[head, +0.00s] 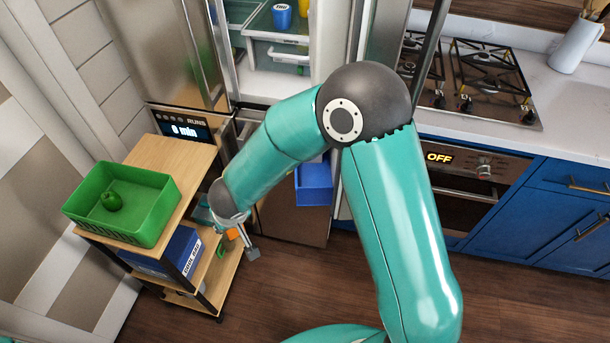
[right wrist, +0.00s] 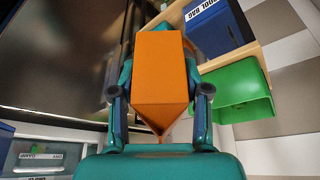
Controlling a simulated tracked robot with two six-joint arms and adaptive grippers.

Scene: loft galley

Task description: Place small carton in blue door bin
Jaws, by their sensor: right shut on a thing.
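The small carton is orange (head: 232,234) and hangs in my right gripper (head: 241,244), beside the wooden cart. In the right wrist view the orange carton (right wrist: 165,85) fills the space between the two fingers, which are shut on its sides. The blue door bin (head: 314,184) is on the open fridge door, to the right of the gripper and partly hidden behind my right arm. My left gripper is not in view.
The fridge interior shows a clear drawer (head: 278,55) and a blue cup (head: 282,17). A stove counter (head: 520,65) stands right.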

